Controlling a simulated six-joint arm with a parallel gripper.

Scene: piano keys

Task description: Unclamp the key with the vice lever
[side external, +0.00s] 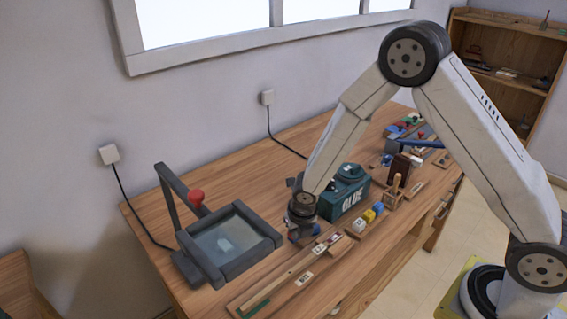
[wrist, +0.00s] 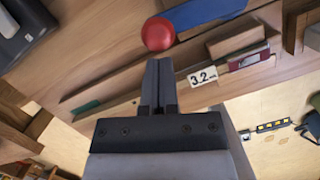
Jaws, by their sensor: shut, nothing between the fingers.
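A blue lever (wrist: 210,12) ends in a red ball knob (wrist: 158,34) at the top of the wrist view. My gripper (wrist: 158,64) is shut and empty, its fingertips just short of the knob in that view; I cannot tell whether they touch. In the side view my gripper (side external: 303,222) is low at the front of the bench, right of the glass-topped device.
The glass-topped device (side external: 270,237) stands left of my gripper, a green GLUE box (side external: 350,182) close on its right. A wooden rail with a 3.2 label (wrist: 202,76) runs along the bench front. Coloured blocks (side external: 370,214) and tools lie right.

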